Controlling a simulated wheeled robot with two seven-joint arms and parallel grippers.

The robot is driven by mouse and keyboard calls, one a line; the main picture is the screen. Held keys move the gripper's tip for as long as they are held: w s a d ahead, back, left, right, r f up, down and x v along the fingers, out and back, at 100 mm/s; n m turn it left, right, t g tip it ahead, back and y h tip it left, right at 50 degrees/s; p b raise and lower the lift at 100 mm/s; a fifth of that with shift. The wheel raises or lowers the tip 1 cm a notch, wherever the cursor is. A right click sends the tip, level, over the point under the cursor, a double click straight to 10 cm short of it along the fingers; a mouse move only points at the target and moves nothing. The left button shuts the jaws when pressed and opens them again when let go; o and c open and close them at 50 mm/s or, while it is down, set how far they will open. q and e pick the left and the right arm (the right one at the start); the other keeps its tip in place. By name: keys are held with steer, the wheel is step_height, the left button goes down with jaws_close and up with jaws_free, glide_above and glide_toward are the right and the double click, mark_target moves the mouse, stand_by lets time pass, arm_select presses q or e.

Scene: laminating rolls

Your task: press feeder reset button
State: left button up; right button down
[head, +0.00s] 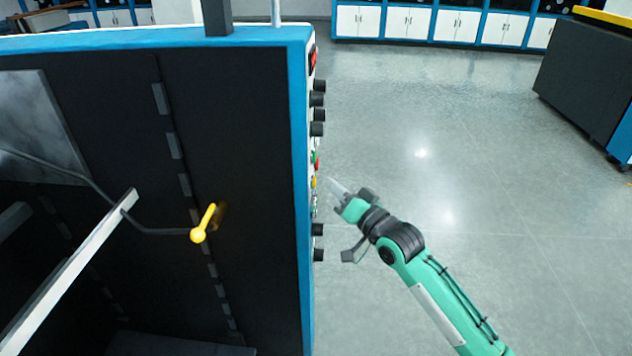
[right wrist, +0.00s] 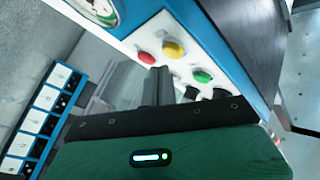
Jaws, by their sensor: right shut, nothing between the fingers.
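The machine's white control panel (right wrist: 128,43) is on the side of the dark, blue-edged machine and is seen nearly edge-on in the head view. In the right wrist view it carries a red button (right wrist: 147,58), a yellow button (right wrist: 173,50) and a green button (right wrist: 202,76), with black knobs (right wrist: 220,94) beside them. I cannot read any label, so I cannot tell which is feeder reset. My right gripper (head: 336,187) is shut and empty, just right of the panel. Its fingers (right wrist: 157,86) partly cover the panel's lower part in the wrist view. My left gripper is out of view.
The dark machine (head: 240,110) with its blue edge fills the left of the head view. A yellow-handled lever (head: 203,223) sticks out of its front. Grey floor (head: 450,130) is open to the right. White cabinets (head: 407,20) and another dark machine (head: 590,75) stand farther off.

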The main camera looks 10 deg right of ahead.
steer(key=shift+a+r, duration=0.1)
steer(key=shift+a, duration=0.05)
stand_by(0.8)
steer(key=shift+w+a+p, duration=0.1)
steer(key=shift+a+p, duration=0.2)
steer(key=shift+p, duration=0.05)
steer(key=shift+w+a, duration=0.15)
steer(key=shift+a, duration=0.2)
stand_by(0.6)
steer(key=shift+d, duration=0.1)
steer(key=shift+s+d, duration=0.25)
steer(key=shift+d, duration=0.4)
steer(key=shift+s+d, duration=0.25)
steer(key=shift+d, duration=0.55)
steer(key=shift+s+d, duration=0.2)
steer(key=shift+d, duration=0.65)
steer(key=shift+s+d, duration=0.25)
steer(key=shift+d, duration=0.55)
